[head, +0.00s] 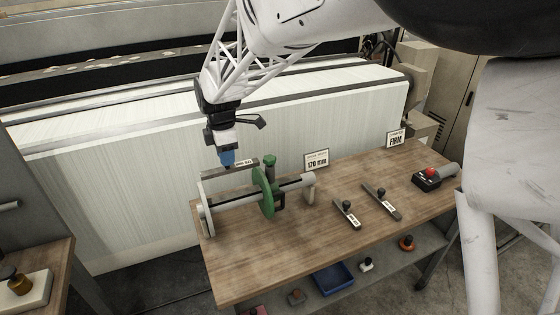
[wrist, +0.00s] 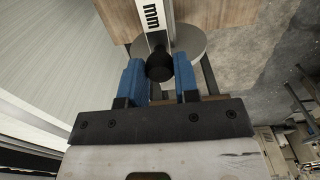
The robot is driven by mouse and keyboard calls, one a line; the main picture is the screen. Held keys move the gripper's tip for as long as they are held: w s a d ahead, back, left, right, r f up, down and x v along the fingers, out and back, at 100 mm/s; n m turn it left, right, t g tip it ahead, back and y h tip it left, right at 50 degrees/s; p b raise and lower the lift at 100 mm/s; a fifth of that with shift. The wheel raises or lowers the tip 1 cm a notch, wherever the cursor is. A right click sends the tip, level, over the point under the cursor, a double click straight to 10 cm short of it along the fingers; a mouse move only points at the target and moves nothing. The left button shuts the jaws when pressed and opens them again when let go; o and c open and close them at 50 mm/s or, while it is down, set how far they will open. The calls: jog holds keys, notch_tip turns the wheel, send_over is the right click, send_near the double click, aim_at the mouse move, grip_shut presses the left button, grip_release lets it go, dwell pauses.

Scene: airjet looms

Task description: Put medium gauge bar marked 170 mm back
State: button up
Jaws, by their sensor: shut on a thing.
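My gripper (head: 228,160) is shut with its blue fingers on the black knob of a gauge bar (head: 215,173). The bar is long and flat, with a white label. It is level, just above the left part of the roller stand. In the wrist view the knob (wrist: 159,66) is between the fingers; only "mm" reads on the label and the number is out of view. Whether the bar touches the stand cannot be told. Two more bars with black knobs, a shorter one (head: 345,215) and a longer one (head: 384,203), lie on the table. A "170 mm" sign (head: 316,160) stands behind.
The roller stand (head: 207,215) has a shaft with a green disc and clamp (head: 264,190). A "FIRM" sign (head: 395,139) and a red-button box (head: 428,178) are at the right. The wooden table (head: 290,250) is clear in front. A blue bin (head: 334,278) is on the shelf below.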

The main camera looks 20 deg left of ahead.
jog(key=shift+r, duration=0.1)
